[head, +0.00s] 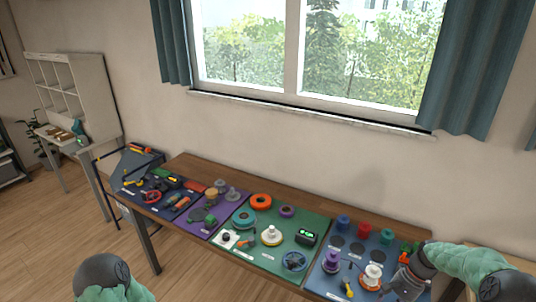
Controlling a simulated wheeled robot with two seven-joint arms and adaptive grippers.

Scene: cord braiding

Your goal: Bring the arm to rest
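My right arm comes in from the right edge, green with grey joints. My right gripper (401,286) points down over the front right corner of the blue mat (322,281), beside a white and orange spool (371,276). Its fingertips are too small and dark to tell open from shut, or whether they touch anything. Of my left arm only a green link with a dark joint shows at the bottom left; its gripper is out of view.
The long wooden table (192,164) carries dark, purple, green and blue mats with tools and spools. A purple spool (331,262) and a yellow-handled tool (348,289) lie near my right gripper. A white desk (75,144) stands far left. Floor before the table's left is clear.

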